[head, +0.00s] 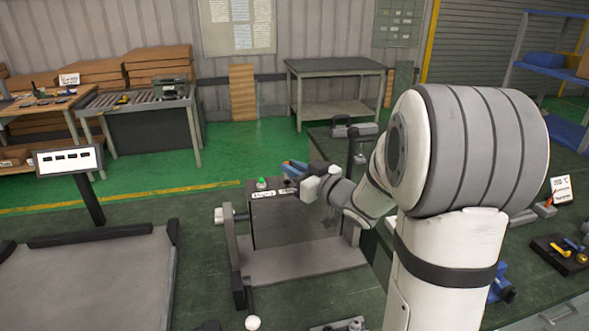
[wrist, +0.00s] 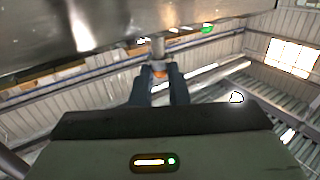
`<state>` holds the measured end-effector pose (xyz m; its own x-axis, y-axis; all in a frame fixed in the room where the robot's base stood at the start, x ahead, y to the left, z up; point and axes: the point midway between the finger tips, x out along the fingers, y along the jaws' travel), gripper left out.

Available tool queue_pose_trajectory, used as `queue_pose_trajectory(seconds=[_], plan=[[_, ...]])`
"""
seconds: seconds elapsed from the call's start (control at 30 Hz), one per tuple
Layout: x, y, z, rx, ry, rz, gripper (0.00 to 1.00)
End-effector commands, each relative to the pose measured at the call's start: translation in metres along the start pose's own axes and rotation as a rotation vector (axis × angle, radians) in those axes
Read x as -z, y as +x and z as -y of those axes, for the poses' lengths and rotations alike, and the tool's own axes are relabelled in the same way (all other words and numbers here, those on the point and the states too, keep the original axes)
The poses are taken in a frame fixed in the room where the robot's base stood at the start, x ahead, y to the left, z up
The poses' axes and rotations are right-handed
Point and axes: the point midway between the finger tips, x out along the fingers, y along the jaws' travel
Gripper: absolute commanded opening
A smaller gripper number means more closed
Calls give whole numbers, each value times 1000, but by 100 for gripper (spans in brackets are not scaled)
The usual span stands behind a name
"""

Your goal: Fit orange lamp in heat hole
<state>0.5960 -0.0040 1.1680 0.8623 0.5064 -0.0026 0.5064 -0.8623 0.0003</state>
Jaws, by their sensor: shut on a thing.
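My gripper (head: 294,168) is over the top of a dark grey box-shaped unit (head: 290,228), close to its labelled upper edge. In the wrist view the two dark fingers (wrist: 158,88) are shut on a small piece with an orange part (wrist: 159,72) and a grey stem, which I take to be the orange lamp. The stem reaches up toward a shiny metal surface (wrist: 60,35); I cannot tell whether it touches or enters it. The heat hole cannot be made out.
A black tray (head: 543,250) with yellow and blue pieces lies on the right-hand bench, near a small temperature sign (head: 562,189). A flat platform (head: 90,275) with a display (head: 68,160) stands at left. A white ball-ended lever (head: 252,322) sticks out below the unit.

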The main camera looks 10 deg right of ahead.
Motion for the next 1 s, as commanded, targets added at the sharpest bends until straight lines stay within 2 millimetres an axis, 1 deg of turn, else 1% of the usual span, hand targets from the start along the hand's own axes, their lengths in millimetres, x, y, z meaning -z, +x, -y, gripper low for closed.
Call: queue_pose_trajectory(seconds=[1.0], plan=[[-26, 0, 1, 1, 0, 0, 0]])
